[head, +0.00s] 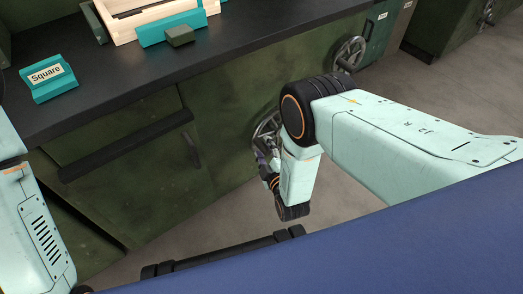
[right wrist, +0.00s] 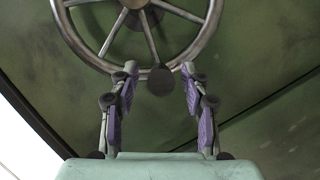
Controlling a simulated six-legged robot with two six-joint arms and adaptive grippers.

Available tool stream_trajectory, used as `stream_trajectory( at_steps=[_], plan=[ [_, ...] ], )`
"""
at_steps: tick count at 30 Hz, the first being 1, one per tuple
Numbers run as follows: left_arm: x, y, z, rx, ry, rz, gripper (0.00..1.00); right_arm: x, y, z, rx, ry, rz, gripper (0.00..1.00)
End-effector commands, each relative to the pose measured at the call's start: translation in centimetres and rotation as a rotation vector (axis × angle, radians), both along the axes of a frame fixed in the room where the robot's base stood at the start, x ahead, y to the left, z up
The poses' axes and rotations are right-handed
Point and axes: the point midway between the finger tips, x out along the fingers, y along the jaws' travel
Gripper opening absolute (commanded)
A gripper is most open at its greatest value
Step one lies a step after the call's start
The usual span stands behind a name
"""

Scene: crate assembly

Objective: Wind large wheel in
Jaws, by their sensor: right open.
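A large grey metal spoked wheel (head: 264,127) is mounted on the green cabinet front, partly hidden behind my right arm in the head view. In the right wrist view, the lower part of the wheel (right wrist: 90,52) fills the top of the picture, with a dark round handle knob (right wrist: 161,82) at its lower rim. My right gripper (right wrist: 160,72) is open, its purple-padded fingers on either side of the knob with gaps between. Whether the knob lies at fingertip depth is unclear. The right gripper (head: 266,160) is also by the wheel in the head view. My left gripper is out of view.
A second handwheel (head: 349,54) sits on the cabinet further right. The dark countertop (head: 150,88) holds a wooden crate (head: 122,27) with teal and green parts, and a teal "Square" block (head: 47,78). A dark bar handle (head: 125,146) juts from the cabinet. Grey floor lies beyond on the right.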

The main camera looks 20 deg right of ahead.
Motion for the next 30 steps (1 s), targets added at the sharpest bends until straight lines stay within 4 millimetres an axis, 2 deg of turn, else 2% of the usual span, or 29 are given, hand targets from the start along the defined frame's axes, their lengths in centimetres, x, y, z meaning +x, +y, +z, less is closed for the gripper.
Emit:
stream_trajectory(
  at_steps=[6, 14, 30],
  plan=[
    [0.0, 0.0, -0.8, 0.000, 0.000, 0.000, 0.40, 1.6, 0.3, -0.4, 0.000, 0.001, 0.002, 0.47],
    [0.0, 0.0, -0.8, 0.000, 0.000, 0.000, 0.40, 1.8, 0.6, -0.3, 0.002, 0.002, 0.003, 0.47],
    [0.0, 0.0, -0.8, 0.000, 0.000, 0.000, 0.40, 1.7, 0.5, -0.4, 0.001, 0.002, 0.002, 0.03]
  ],
)
